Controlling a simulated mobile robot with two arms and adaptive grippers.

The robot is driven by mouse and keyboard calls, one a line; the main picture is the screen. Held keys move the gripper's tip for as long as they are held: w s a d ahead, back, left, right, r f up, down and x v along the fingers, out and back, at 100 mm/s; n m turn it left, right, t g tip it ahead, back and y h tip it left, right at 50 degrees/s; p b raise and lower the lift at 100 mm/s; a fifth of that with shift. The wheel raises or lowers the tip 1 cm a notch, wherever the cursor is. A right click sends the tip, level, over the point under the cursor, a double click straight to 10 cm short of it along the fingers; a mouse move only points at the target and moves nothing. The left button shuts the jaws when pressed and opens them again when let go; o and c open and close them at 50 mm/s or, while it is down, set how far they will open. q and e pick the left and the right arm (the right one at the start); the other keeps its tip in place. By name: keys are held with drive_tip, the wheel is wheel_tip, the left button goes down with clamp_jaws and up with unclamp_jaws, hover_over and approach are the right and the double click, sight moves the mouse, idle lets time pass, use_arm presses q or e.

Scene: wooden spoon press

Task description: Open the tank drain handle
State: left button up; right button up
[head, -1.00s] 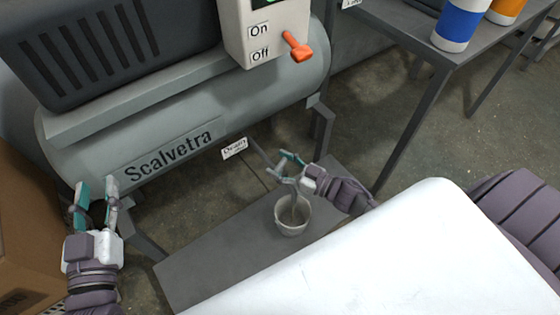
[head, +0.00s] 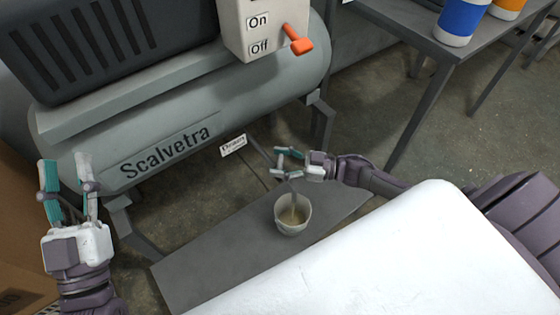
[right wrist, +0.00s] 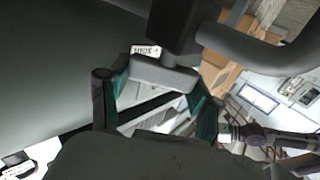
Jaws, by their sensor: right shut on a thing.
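The grey tank (head: 180,118) marked "Scalvetra" has a small "Drain" tag (head: 233,145) below it. My right gripper (head: 280,161) is under the tank, just right of the tag. In the right wrist view its teal fingers are shut on the grey drain handle (right wrist: 163,74); in the head view the gripper mostly hides this handle. A pale bucket (head: 291,229) stands below the drain, with brownish liquid inside and what looks like a thin stream above it. My left gripper (head: 66,172) is open and empty at the left, in front of the tank.
A dark flat plate (head: 210,264) lies under the bucket. A control box (head: 240,28) with an orange lever (head: 298,41) is on top. A cardboard box (head: 18,235) is at the left. A metal table (head: 400,25) with blue and orange cans is at the upper right.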

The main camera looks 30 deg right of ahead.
drive_tip(key=o, duration=1.2)
drive_tip(key=shift+c, duration=0.2)
drive_tip(key=shift+d, duration=0.1)
drive_tip(key=v, duration=1.1)
drive_tip(key=shift+s+d, duration=0.3)
